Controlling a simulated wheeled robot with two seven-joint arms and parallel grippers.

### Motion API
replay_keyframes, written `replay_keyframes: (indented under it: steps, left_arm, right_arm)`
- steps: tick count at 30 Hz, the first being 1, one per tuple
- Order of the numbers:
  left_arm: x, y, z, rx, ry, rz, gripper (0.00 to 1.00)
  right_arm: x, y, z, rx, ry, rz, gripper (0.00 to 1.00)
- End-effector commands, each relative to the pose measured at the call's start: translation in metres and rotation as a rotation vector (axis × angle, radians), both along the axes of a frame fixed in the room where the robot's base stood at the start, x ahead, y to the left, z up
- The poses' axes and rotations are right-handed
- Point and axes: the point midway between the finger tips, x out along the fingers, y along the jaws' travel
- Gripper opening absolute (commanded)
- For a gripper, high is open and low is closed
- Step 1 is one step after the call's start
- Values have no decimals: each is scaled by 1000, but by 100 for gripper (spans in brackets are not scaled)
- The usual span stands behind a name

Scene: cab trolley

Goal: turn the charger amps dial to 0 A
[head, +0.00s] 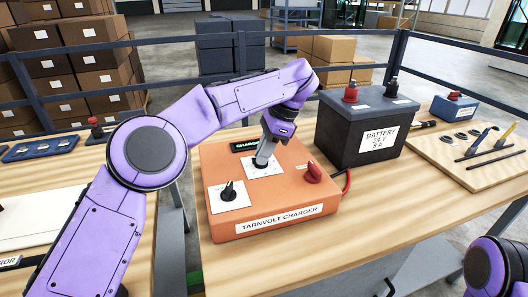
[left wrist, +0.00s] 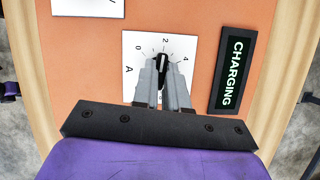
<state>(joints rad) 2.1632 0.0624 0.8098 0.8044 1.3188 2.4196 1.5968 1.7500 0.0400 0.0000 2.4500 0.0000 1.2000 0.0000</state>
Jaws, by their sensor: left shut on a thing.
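The orange charger (head: 270,222), labelled TARNVOLT CHARGER, sits on the wooden bench. Its amps dial (left wrist: 163,62) is a black knob on a white plate (left wrist: 132,45) marked A, with numbers including 2 and 4. The knob's white mark points roughly toward the 2. My left gripper (left wrist: 162,78) comes down from above and is shut on the amps dial, hiding its lower part and some of the scale. The left gripper also shows in the head view (head: 264,158), covering most of the dial there. My right gripper is out of view.
A black volts knob (head: 228,190) and a red knob (head: 312,173) stand on the charger near the amps dial. The display (left wrist: 233,72) reads CHARGING. A grey battery (head: 365,130) stands close behind right. A tool board (head: 450,150) lies farther right.

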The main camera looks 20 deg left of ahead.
Motion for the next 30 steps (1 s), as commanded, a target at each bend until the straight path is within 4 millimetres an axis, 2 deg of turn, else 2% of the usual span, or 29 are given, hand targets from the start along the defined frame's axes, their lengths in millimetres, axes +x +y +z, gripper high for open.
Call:
replay_keyframes:
  steps: [18, 30]
  left_arm:
    - [4, 4, 3, 0, -8, 575, 0]
    - [4, 6, 3, -1, -6, 829, 0]
  right_arm:
    - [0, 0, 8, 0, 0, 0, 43]
    - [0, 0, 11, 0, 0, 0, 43]
